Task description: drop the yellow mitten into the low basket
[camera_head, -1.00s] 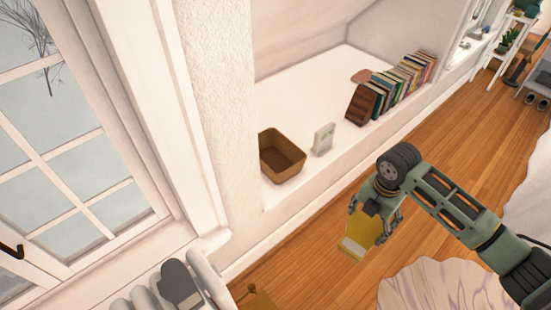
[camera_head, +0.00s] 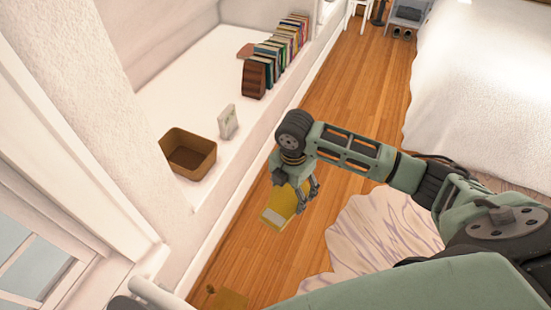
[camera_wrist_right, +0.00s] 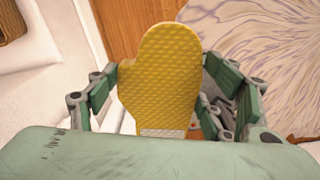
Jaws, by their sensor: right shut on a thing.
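The yellow mitten (camera_head: 282,206) hangs from my right gripper (camera_head: 297,188) above the wooden floor, to the right of the white ledge. In the right wrist view the quilted mitten (camera_wrist_right: 160,75) stands between the fingers of my right gripper (camera_wrist_right: 160,110), which is shut on it. A low brown basket (camera_head: 187,155) sits on the ledge, left of and beyond the gripper, and looks empty. A corner of the basket (camera_wrist_right: 10,20) shows at the upper left of the right wrist view. My left gripper is out of view.
A small pale box (camera_head: 228,122) stands on the ledge (camera_head: 190,85) right of the basket. A row of books (camera_head: 276,55) is farther along. A pale patterned rug (camera_head: 380,235) lies on the floor (camera_head: 345,80), near a white bed (camera_head: 480,80). A brown object (camera_head: 228,298) lies low in front.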

